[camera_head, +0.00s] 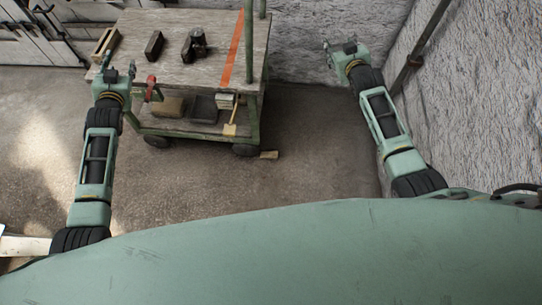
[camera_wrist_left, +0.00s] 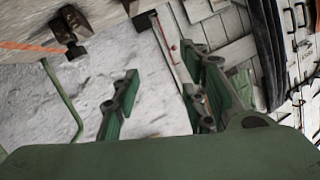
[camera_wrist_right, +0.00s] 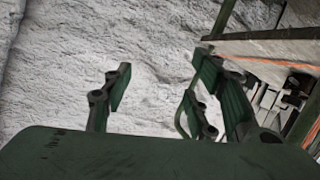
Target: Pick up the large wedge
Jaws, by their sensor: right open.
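No piece is clearly the large wedge. A small pale wooden piece (camera_head: 269,155), perhaps a wedge, lies on the floor beside the cart's right wheel. A dark block (camera_head: 154,45) and a tan open wooden box (camera_head: 104,44) sit on the cart's top; whether either is a wedge I cannot tell. My left gripper (camera_head: 118,72) is open and empty at the cart's left front corner. Its spread fingers show in the left wrist view (camera_wrist_left: 160,90). My right gripper (camera_head: 341,47) is open and empty, right of the cart near the wall; it also shows in the right wrist view (camera_wrist_right: 155,90).
The wooden cart (camera_head: 200,75) has green posts and an orange stripe. A dark metal tool (camera_head: 195,45) stands on top. A red clamp (camera_head: 151,87) is at its front edge. The lower shelf holds a brown block (camera_head: 170,107) and dark box (camera_head: 202,108).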

